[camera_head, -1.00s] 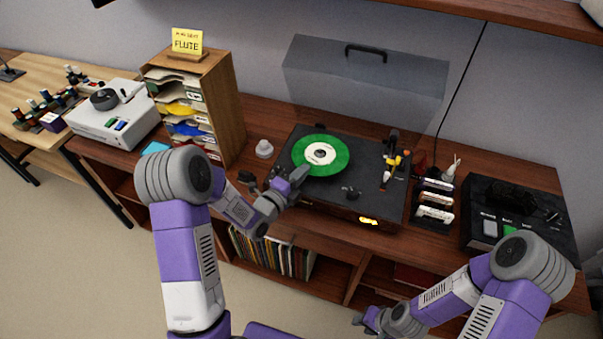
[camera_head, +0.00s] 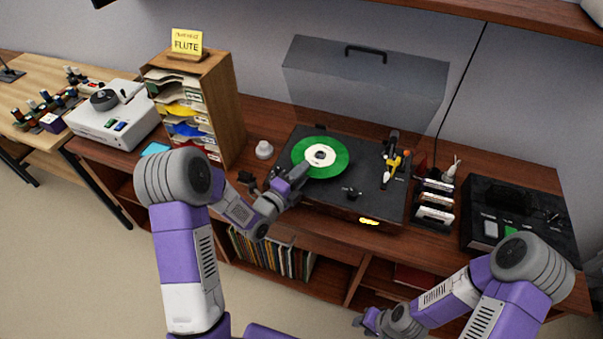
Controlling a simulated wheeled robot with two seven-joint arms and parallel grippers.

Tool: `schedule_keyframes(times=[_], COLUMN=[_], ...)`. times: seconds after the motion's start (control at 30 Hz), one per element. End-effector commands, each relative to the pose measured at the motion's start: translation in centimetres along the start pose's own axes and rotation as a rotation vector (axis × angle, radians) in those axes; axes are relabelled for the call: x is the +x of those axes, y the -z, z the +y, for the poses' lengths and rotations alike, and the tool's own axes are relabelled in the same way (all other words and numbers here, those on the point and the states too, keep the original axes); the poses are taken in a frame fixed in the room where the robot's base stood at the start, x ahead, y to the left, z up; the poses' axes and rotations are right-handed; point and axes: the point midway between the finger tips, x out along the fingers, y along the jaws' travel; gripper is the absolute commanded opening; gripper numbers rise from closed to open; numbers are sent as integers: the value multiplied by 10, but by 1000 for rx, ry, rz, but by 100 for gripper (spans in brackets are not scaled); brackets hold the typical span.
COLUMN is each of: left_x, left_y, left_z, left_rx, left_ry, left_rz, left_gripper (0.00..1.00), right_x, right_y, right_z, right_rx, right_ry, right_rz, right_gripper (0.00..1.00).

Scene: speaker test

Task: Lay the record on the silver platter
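The green record (camera_head: 335,165) with a white label lies over the left part of the black turntable (camera_head: 330,196). It covers the place where a platter would be, so I see no silver platter surface. I cannot tell whether the record lies flat or is held slightly above. My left gripper (camera_head: 293,175) is at the record's lower left edge, touching or very close to it; its fingers are too small to tell open from shut. My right gripper (camera_head: 362,321) is low at the front, away from the turntable, and its fingers are unclear.
The turntable's clear lid (camera_head: 365,85) stands raised behind. The tonearm (camera_head: 390,165) is right of the record. A wooden sorter (camera_head: 225,105) with a FLUTE sign stands left, near a small white knob-like object (camera_head: 264,149). A black device (camera_head: 515,215) sits at right.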

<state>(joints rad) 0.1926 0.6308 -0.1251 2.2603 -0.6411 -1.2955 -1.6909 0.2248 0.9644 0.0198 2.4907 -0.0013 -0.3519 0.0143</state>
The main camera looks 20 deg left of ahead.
Motion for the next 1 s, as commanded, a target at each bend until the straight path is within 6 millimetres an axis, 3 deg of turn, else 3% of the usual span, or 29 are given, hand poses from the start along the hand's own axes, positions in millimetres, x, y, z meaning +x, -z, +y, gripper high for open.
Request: schedule_keyframes(times=[0.1,0.43,1.0], left_x=[0,-3,-48], left_y=[0,0,0], left_z=[0,0,2], left_rx=[0,0,0], left_ry=[-1,0,-1], left_rz=[0,-1,-2], left_gripper=[23,23,23], right_x=[0,2,21], right_y=[0,0,1], right_z=[0,1,8], right_rx=[0,0,0], right_ry=[0,0,0], right_rz=[0,0,0], right_gripper=[37,37,37])
